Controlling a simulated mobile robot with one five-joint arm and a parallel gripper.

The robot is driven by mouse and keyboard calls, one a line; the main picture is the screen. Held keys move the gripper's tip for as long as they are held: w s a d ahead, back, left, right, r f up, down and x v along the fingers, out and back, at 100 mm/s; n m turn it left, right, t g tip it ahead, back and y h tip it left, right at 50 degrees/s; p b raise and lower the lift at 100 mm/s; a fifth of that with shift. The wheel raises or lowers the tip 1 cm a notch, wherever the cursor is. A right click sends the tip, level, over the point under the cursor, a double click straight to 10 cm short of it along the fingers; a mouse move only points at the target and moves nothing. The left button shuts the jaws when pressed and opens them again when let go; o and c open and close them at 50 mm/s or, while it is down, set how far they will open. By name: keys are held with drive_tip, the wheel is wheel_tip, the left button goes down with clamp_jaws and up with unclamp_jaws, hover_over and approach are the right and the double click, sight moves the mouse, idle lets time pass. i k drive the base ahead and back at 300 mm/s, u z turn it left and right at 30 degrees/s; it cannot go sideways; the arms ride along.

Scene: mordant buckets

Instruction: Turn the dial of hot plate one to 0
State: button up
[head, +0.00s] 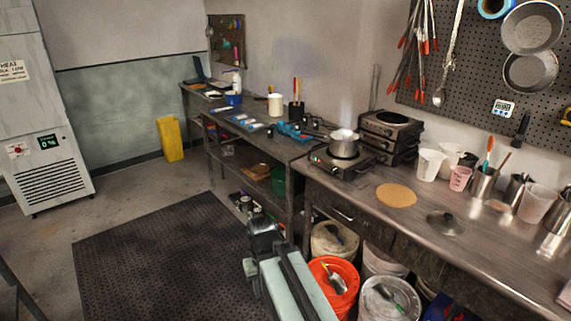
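A hot plate (322,161) sits on the near workbench at its left end, with a steaming metal pot (345,149) on it. Its dial is too small to read. More hot plates (390,133) are stacked just behind it to the right. I cannot tell which one is number one. My arm rises from the bottom of the head view, and the dark end of it (265,234) is below and left of the hot plate, apart from it. I cannot make out the fingers or whether they hold anything.
The workbench (335,190) has a round tan mat (396,195), a dark lid (445,223) and several cups to the right. An orange bucket (318,264) and white buckets (393,290) stand below it. A dark floor mat (165,255) lies clear at left.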

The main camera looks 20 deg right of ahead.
sight(334, 171)
drive_tip(key=u, duration=0.45)
drive_tip(key=i, duration=0.9)
drive_tip(key=u, duration=0.6)
drive_tip(key=k, duration=0.7)
drive_tip(key=u, duration=0.2)
drive_tip(key=i, duration=0.7)
drive_tip(key=z, duration=0.3)
drive_tip(key=k, duration=0.7)
drive_tip(key=u, duration=0.25)
drive_tip(key=i, duration=0.7)
drive_tip(key=z, duration=0.1)
